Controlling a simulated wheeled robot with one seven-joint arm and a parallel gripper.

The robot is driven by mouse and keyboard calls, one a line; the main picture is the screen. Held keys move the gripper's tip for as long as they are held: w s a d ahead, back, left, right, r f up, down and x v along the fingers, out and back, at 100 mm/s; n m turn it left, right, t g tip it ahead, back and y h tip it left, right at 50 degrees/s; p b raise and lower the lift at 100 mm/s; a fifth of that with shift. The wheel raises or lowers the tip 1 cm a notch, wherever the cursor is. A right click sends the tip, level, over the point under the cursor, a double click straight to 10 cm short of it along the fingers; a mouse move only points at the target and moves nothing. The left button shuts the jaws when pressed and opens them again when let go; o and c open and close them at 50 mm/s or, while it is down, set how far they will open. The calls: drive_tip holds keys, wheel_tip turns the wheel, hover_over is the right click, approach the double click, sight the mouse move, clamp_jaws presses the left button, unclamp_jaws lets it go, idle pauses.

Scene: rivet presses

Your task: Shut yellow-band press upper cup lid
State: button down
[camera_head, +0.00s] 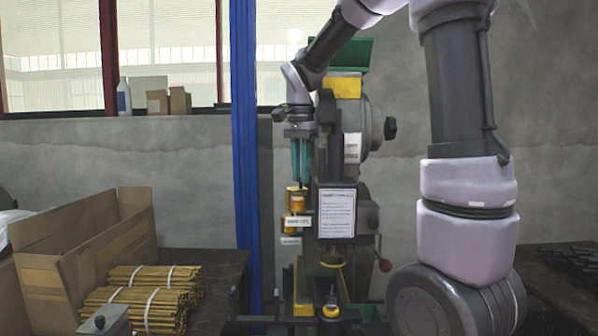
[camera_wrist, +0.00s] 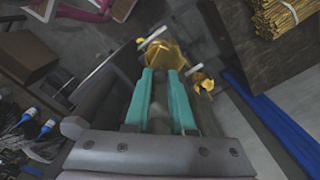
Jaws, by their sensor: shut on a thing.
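The yellow-band press (camera_head: 345,85) stands in the middle of the head view, a grey-green machine with a yellow band near its top. Its upper cup (camera_head: 297,200) is a small golden-yellow holder on the left side, above a white label. My gripper (camera_head: 300,181) points down from above, with teal fingers close together at the upper cup's top. In the wrist view, the fingertips (camera_wrist: 165,73) meet a golden part at the upper cup (camera_wrist: 166,52), which I take as the lid. The fingers hide part of it, and I cannot tell the lid's angle.
A lower golden cup (camera_wrist: 203,83) sits beside the upper one in the wrist view. A white notice (camera_head: 337,213) and red-knobbed lever (camera_head: 384,265) are on the press. A blue post (camera_head: 244,130) stands close left. A cardboard box (camera_head: 80,245) and bundled golden rods (camera_head: 140,298) lie left.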

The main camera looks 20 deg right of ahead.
sight(301, 190)
drive_tip(key=m, duration=0.2)
drive_tip(key=s+m, duration=0.1)
drive_tip(key=m, duration=0.2)
drive_tip(key=shift+s+a, duration=0.15)
idle(0.4)
drive_tip(key=c, duration=0.8)
unclamp_jaws()
drive_tip(key=shift+o, duration=0.2)
drive_tip(key=shift+s, duration=0.1)
wheel_tip(301, 190, up, 11)
